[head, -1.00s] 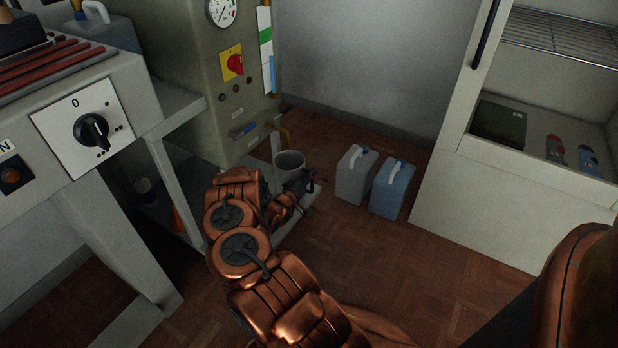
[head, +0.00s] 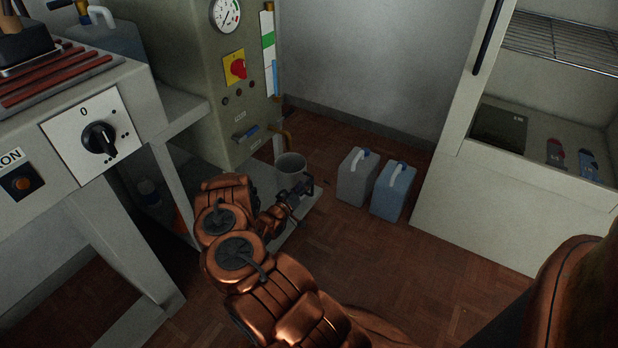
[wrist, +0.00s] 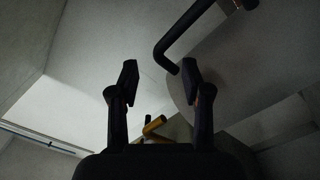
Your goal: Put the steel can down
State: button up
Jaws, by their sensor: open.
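The steel can (head: 291,166) is a grey, open-topped cylinder. It stands upright on the low pale platform (head: 300,220) at the foot of the green-grey machine. My gripper (head: 304,187) is at the can's near right side in the head view. In the wrist view my gripper (wrist: 160,73) has its two fingers spread apart. The can's curved grey wall (wrist: 235,65) fills the right side there, with its dark bent handle (wrist: 175,45) just beyond the fingertips. The handle's end is near the right fingertip; I cannot tell whether they touch. The can's underside is hidden by my arm.
A grey jug (head: 356,177) and a blue-grey jug (head: 392,190) stand on the floor right of the platform. The green-grey machine (head: 205,90) with a gauge and red switch rises behind. A white cabinet (head: 520,215) stands at right. Floor in front of the jugs is clear.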

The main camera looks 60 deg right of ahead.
jog(key=a+p, duration=0.1)
jog(key=a, duration=0.6)
jog(key=shift+s, duration=0.15)
dwell(0.3)
